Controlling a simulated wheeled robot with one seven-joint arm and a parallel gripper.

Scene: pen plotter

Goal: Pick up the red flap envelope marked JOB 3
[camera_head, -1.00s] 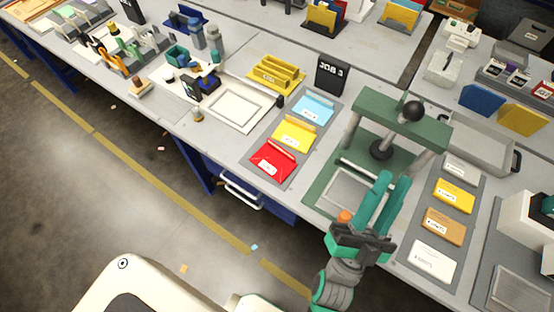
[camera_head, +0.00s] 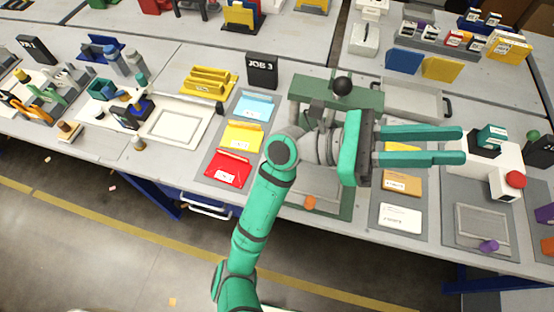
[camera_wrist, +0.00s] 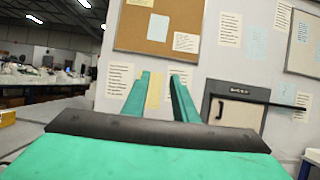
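The red flap envelope (camera_head: 228,168) lies flat on a grey mat at the table's front edge, with a small white label too small to read. It is the nearest in a column below the black JOB 3 sign (camera_head: 262,70), with a yellow envelope (camera_head: 243,136) and a light blue envelope (camera_head: 255,106) behind it. My gripper (camera_head: 462,146) is open and empty, raised above the table well to the right of the red envelope, its fingers pointing right. In the wrist view my gripper (camera_wrist: 162,88) faces a wall, with a gap between the fingers; no envelope shows there.
A green press (camera_head: 305,88) stands right of the envelopes, partly behind my arm. A tan envelope (camera_head: 402,182) and a white envelope (camera_head: 400,218) lie further right. A white framed tray (camera_head: 176,124) and a yellow rack (camera_head: 208,82) are to the left.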

